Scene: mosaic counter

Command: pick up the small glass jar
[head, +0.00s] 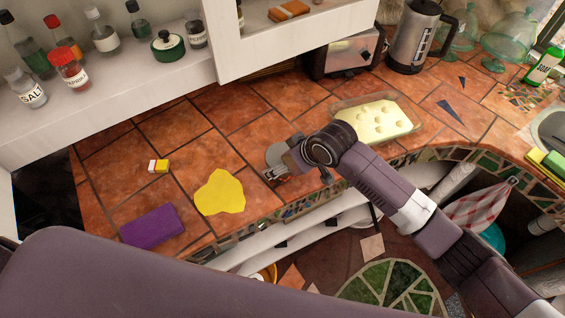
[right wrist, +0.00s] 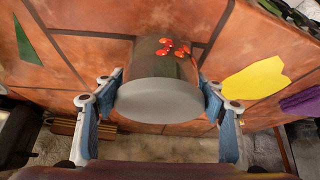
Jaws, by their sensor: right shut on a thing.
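The small glass jar (right wrist: 165,62) shows in the right wrist view with a round grey end toward the camera and red marks on its side. In the head view its grey round top (head: 277,154) shows near the counter's front edge, with the rest mostly hidden by my gripper. My right gripper (head: 284,168) is shut on the jar. In the right wrist view its blue-padded fingers lie along both sides of the jar. I cannot tell whether the jar touches the counter. My left gripper is not in view.
A yellow cheese-like block on a tray (head: 372,119) lies right of the gripper. A yellow flat patch (head: 219,193), a purple block (head: 152,226) and a small red-white-yellow item (head: 158,166) lie left. A toaster (head: 347,54) and kettle (head: 417,36) stand behind. A shelf with bottles overhangs upper left.

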